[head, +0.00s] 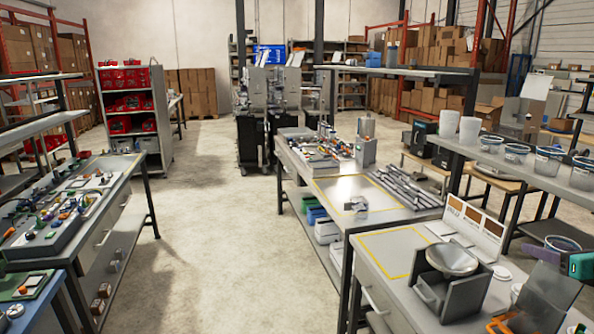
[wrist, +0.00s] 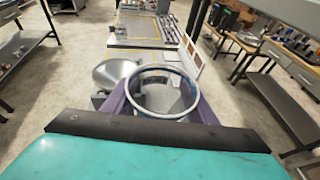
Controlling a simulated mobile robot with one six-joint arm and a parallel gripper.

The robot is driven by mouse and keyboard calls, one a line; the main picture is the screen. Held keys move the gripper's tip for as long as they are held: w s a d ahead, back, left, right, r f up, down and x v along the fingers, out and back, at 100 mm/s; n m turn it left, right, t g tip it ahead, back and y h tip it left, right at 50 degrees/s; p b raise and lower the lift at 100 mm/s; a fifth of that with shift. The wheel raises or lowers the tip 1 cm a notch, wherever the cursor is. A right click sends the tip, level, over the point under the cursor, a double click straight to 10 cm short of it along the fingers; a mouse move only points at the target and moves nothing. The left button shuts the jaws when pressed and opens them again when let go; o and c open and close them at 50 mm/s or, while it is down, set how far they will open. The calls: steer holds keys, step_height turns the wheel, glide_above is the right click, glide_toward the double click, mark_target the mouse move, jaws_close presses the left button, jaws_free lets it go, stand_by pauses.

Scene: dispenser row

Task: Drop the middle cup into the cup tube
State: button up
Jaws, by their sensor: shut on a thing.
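My gripper (wrist: 157,84) is shut on a clear cup (wrist: 162,98) with a pale blue-grey round rim. The cup's open top faces the wrist camera, and a purple finger stands on each side of it. In the wrist view, a shiny metal bowl (wrist: 114,74) is just left of the cup. The bowl (head: 452,260) sits in a grey holder (head: 450,290) on the bench in the head view. I cannot tell which thing is the cup tube.
Several clear cups, such as one with a dark rim (head: 517,152), and two white cups (head: 448,123) stand on the raised shelf at right. A board with brown panels (head: 475,227) stands behind the bowl. The yellow-outlined bench patch (head: 392,258) is clear. The floor aisle (head: 220,230) is open.

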steer(key=shift+f+b, duration=2.8)
steer(key=shift+f, duration=0.15)
steer(key=o, duration=1)
steer(key=shift+o, duration=0.5)
steer(key=shift+a, duration=0.1)
steer(key=shift+s+r, duration=0.1)
steer(key=shift+s, duration=0.05)
steer(key=b+v, duration=0.2)
steer(key=v, duration=1.1)
steer(key=shift+s, duration=0.25)
